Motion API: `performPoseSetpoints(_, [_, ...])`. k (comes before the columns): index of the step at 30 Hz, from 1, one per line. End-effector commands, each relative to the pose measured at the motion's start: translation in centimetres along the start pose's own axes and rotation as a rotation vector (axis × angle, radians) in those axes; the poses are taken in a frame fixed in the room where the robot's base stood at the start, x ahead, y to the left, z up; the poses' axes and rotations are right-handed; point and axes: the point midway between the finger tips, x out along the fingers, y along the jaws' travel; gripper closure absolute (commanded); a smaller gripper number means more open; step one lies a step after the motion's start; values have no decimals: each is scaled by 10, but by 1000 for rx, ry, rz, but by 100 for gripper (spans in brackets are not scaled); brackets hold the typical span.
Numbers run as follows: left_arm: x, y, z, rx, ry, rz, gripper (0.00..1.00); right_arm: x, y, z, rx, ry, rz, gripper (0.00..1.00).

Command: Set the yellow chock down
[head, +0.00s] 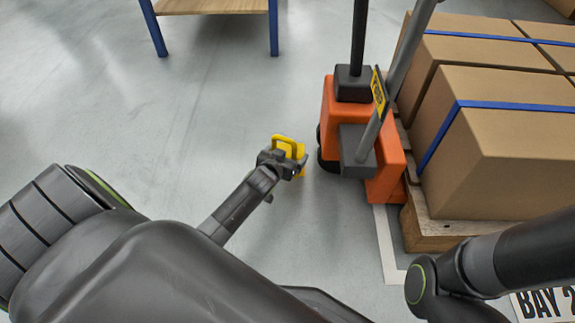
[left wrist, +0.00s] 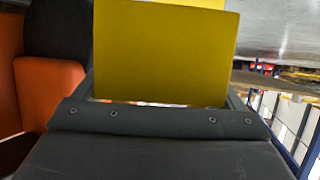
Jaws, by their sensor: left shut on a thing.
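The yellow chock (head: 289,147) has a handle loop on top and is held in my left gripper (head: 283,161), which is shut on it. It is just left of the orange pallet truck, near its dark wheel; the head view does not show clearly whether it touches the floor. In the left wrist view the yellow chock (left wrist: 165,50) fills the upper middle as a flat plate, beyond the dark gripper body (left wrist: 160,120). The fingertips are mostly hidden there. My right arm shows at the lower right of the head view, but its gripper is out of sight.
The orange pallet truck (head: 388,160) stands right of the chock, with a dark wheel (head: 327,158) on its near side. Strapped cartons (head: 500,130) sit on a wooden pallet (head: 438,232) at right. A blue-legged table (head: 212,5) is at the back. Grey floor (head: 150,120) lies clear at left.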

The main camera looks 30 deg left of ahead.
Motion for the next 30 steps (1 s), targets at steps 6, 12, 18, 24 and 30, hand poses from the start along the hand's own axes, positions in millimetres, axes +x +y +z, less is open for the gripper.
performPoseSetpoints(6, [7,1,13,-1,5,2,47,-12,2,-5,6,-3,10,64])
performPoseSetpoints(12, [15,1,33,-2,4,1,47,-26,4,-13,12,-3,19,64])
performPoseSetpoints(18, [20,1,45,0,6,1,47,-36,6,-18,14,0,20,64])
performPoseSetpoints(24, [20,1,43,0,6,1,47,-35,6,-18,15,0,19,64])
performPoseSetpoints(30, [21,0,49,0,1,0,7,-38,6,-19,14,0,17,64])
